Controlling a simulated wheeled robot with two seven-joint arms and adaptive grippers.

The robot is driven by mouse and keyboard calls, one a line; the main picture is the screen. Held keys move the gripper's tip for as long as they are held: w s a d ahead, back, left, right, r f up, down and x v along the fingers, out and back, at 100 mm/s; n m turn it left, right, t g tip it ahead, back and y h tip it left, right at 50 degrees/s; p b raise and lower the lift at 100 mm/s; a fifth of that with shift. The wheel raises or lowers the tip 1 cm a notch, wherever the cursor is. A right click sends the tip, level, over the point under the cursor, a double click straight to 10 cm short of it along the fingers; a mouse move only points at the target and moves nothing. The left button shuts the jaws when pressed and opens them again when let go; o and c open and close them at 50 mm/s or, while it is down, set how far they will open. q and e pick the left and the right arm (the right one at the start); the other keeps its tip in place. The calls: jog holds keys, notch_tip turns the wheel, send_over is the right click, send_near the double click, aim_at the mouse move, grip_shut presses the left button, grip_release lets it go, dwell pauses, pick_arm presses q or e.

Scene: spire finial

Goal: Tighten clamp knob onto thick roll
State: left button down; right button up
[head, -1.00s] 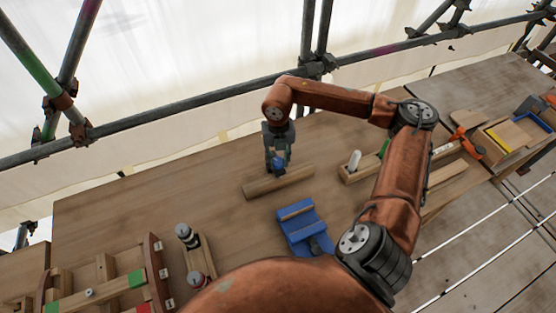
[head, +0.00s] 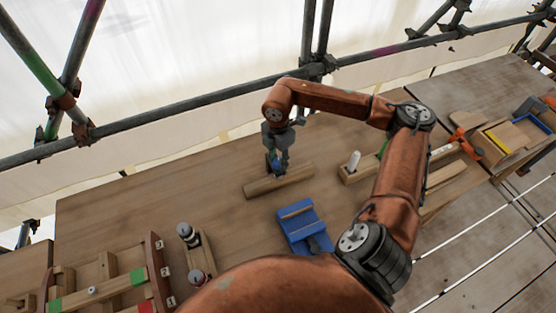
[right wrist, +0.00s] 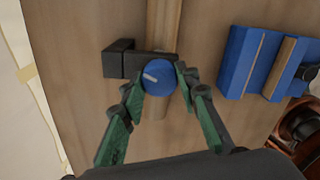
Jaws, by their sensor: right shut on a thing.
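The blue clamp knob (right wrist: 159,77), with a pale mark on its top, sits between the fingers of my right gripper (head: 278,165), which is shut on it. In the right wrist view the green fingers close on the knob from both sides. The black clamp (right wrist: 118,60) extends to the left of the knob and lies across a long wooden piece (right wrist: 164,25), which may be the thick roll. In the head view this wooden piece (head: 300,174) lies on the bench under my gripper. Whether the clamp presses on it is hidden. My left gripper is out of view.
A blue block with a wooden strip (head: 296,210) lies close to the wooden piece. A wooden holder with a white peg (head: 354,161) is to the right. Wooden frames (head: 110,265) stand at the lower left. A scaffold rail (head: 200,106) runs behind. The bench's left-middle is clear.

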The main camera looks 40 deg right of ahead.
aim_at(278, 161)
jog(key=m, duration=0.3)
jog(key=m+p, duration=0.1)
jog(key=m, duration=0.2)
jog(key=shift+w+d+r, duration=0.1)
jog(key=shift+w+r, duration=0.05)
jog(key=shift+w, duration=0.05)
jog(key=shift+m, duration=0.3)
jog(key=o, duration=1.2)
jog(key=shift+s, duration=0.1)
jog(key=shift+c, duration=0.2)
notch_tip(278, 161, up, 12)
